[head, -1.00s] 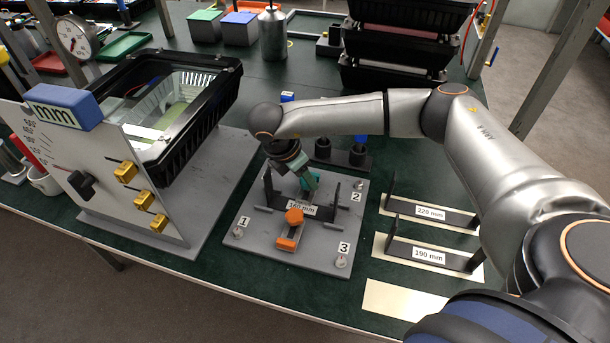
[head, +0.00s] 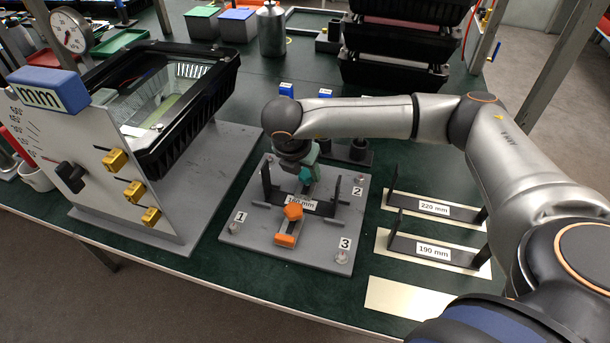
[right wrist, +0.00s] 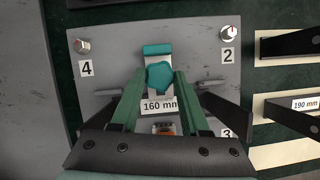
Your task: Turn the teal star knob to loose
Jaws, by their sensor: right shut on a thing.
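In the right wrist view the knob (right wrist: 160,77) lies between the green fingers of my right gripper (right wrist: 158,80). The gripper is shut on it, with the hand above. In the head view my right gripper (head: 308,166) is partly hidden by its own wrist. An orange star knob (head: 293,212) sits on the near side of the bracket. My left gripper is not in view.
Corner knobs numbered 1, 2 and 3 show on the plate; number 4 (right wrist: 83,46) shows in the right wrist view. Brackets marked 220 mm (head: 434,208) and 190 mm (head: 433,250) stand to the right. A gauge panel (head: 95,170) and black housing (head: 200,112) stand left.

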